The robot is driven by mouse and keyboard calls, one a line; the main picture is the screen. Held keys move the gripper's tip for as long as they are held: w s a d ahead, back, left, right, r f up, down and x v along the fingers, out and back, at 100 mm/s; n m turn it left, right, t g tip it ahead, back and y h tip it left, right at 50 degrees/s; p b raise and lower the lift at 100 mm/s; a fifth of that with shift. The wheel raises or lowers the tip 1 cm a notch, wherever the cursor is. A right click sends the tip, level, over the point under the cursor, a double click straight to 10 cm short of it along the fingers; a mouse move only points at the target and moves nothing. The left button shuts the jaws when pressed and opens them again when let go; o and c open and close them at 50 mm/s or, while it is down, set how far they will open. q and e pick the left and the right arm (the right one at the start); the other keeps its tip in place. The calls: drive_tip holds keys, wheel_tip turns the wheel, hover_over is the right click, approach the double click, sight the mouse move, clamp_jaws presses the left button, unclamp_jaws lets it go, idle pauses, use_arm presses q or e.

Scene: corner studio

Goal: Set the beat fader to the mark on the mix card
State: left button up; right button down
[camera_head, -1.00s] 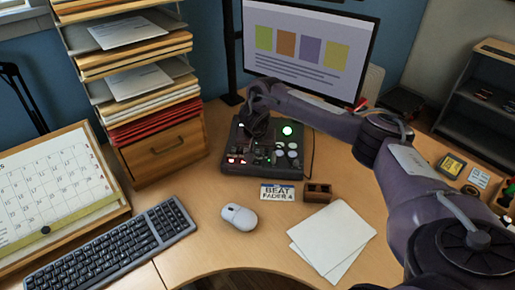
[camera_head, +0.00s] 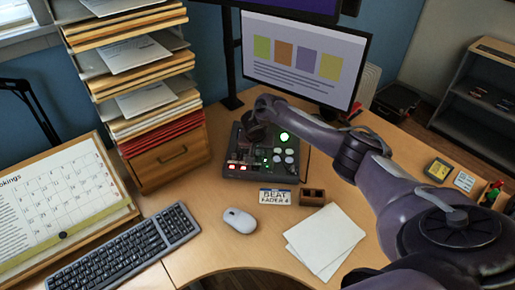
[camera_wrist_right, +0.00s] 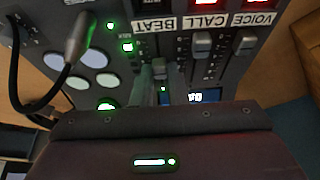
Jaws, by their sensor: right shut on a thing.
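The dark mixer (camera_head: 236,168) stands on the desk below the monitor, with lit green and red buttons. The mix card (camera_head: 275,196) in front of it reads "BEAT FADER 4". My right gripper (camera_head: 254,136) is over the mixer's left part, pointing down; its fingertips are hard to make out there. In the right wrist view the labels VOICE, CALL and BEAT appear upside down. The beat fader's grey knob (camera_wrist_right: 159,68) is between my right gripper's fingers, which are shut on it, partly hidden. My left gripper is not in view.
A small brown holder (camera_head: 312,196) stands beside the card. A white mouse (camera_head: 239,220), a keyboard (camera_head: 125,252) and white paper sheets (camera_head: 325,240) lie in front. A paper rack (camera_head: 158,158) stands left of the mixer. In the right wrist view, a cable plug (camera_wrist_right: 76,38) rises from the panel.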

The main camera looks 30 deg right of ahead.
drive_tip(key=c, duration=1.5)
unclamp_jaws()
drive_tip(key=shift+w+a+r, duration=0.15)
drive_tip(key=shift+a, duration=0.1)
drive_tip(key=shift+o, duration=0.3)
drive_tip(key=shift+d, duration=0.1)
drive_tip(key=p+v, duration=0.1)
drive_tip(key=v, duration=0.6)
drive_tip(key=shift+s+r, duration=0.25)
drive_tip(key=shift+r, duration=0.05)
drive_tip(key=shift+a, duration=0.2)
